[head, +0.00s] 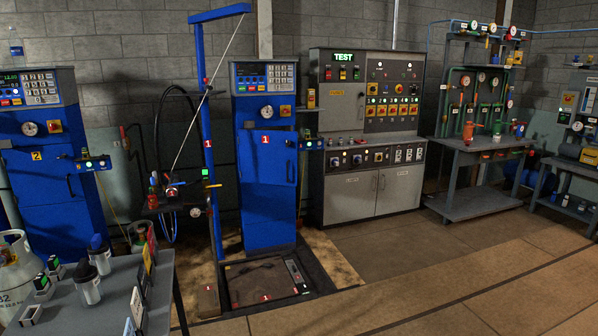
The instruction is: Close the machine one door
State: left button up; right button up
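Machine one is a tall blue cabinet (263,107) in the middle of the head view. It has a keypad and display at the top, a round gauge, and a red label with a 1. Its blue door (262,195) makes up the lower front, with a dark handle (290,172) near the right edge. I cannot tell from this angle whether the door is flush or slightly ajar. Neither of my grippers is in view.
A blue post with a slanting cable (212,140) stands left of machine one. A low platform (265,283) marked 1 lies before it. Machine two (45,160) is at left. A grey table (110,300) with bottles fills the lower left. Floor at lower right is clear.

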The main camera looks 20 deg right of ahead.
aim_at(264, 158)
jog(key=i+l, duration=0.15)
jog(key=l, duration=0.15)
jog(key=i+l+u, duration=0.1)
jog(key=l, duration=0.25)
jog(key=i+l, duration=0.2)
jog(key=l, duration=0.15)
jog(key=i+l, duration=0.15)
jog(key=l, duration=0.15)
jog(key=i+l+u, duration=0.1)
jog(key=l, duration=0.25)
jog(key=i+l, duration=0.1)
jog(key=i, duration=0.5)
jog(key=i+l+u, duration=0.15)
jog(key=i, duration=0.4)
jog(key=i+l, duration=0.2)
jog(key=i, duration=0.4)
jog(key=j+u, duration=0.05)
